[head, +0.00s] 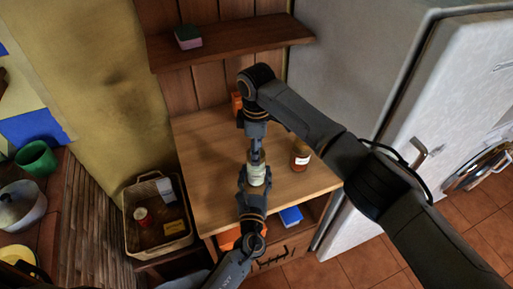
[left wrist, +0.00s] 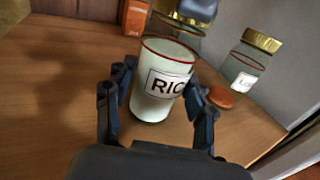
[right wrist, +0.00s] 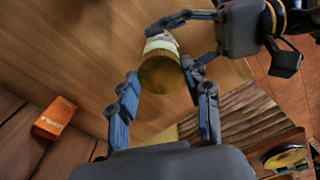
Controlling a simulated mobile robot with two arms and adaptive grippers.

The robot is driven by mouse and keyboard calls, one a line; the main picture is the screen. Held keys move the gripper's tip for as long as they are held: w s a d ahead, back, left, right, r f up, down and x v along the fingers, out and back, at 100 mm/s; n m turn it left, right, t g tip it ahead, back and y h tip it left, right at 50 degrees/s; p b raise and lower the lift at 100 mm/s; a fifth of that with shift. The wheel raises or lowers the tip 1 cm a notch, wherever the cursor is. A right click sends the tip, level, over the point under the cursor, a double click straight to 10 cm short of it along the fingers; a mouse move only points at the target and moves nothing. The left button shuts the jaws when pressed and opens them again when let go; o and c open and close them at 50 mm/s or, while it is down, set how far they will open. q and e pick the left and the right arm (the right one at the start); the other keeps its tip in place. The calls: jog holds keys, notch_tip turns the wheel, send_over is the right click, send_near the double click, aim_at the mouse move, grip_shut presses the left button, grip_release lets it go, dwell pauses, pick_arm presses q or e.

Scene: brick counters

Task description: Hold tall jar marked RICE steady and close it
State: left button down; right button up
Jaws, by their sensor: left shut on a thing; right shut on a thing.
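The tall jar marked RICE (left wrist: 158,88) has pale contents and a red line near its top. It stands upright on the wooden counter in the head view (head: 257,175). My left gripper (head: 251,184) is shut around its body from the near side; its fingers also show in the left wrist view (left wrist: 160,92). My right gripper (right wrist: 160,80) is shut on a round gold lid (right wrist: 160,74). The lid shows just above the jar's mouth in the left wrist view (left wrist: 180,24). Whether the lid touches the jar's rim, I cannot tell.
A second jar with a gold lid (left wrist: 262,40) stands to the right, near the counter's (head: 205,150) right side. An orange box (right wrist: 53,118) is at the back. A shelf (head: 230,45) with a sponge (head: 188,37) hangs above. A fridge (head: 350,60) bounds the right.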

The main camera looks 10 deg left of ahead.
jog(key=m, duration=0.7)
jog(key=shift+s+m, duration=0.1)
jog(key=shift+m, duration=0.2)
jog(key=m, duration=0.6)
jog(key=o, duration=0.8)
jog(key=shift+r, duration=2.25)
jog(key=shift+c, duration=0.3)
